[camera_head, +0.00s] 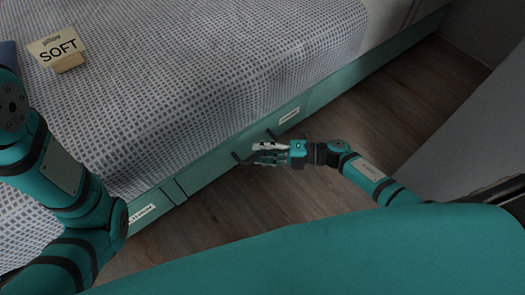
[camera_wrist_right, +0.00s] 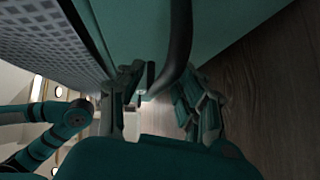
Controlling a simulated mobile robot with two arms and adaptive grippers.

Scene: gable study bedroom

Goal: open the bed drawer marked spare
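The teal drawer front (camera_head: 212,168) runs along the side of the bed and looks closed. A white label (camera_head: 289,115) is on the bed side above and right of my right gripper; its writing is too small to read. A dark bar handle (camera_head: 238,157) sticks out from this front. My right gripper (camera_head: 262,153) is at the handle, partly covering it. In the right wrist view the handle (camera_wrist_right: 180,45) reaches down between the spread fingers of my right gripper (camera_wrist_right: 165,95); I cannot tell if they touch it. My left gripper is not in view; only its arm shows.
A second white label (camera_head: 141,213) is on the bed side further left, beside my left arm. Bare wood floor (camera_head: 400,95) lies right of the bed, with a grey surface beyond.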

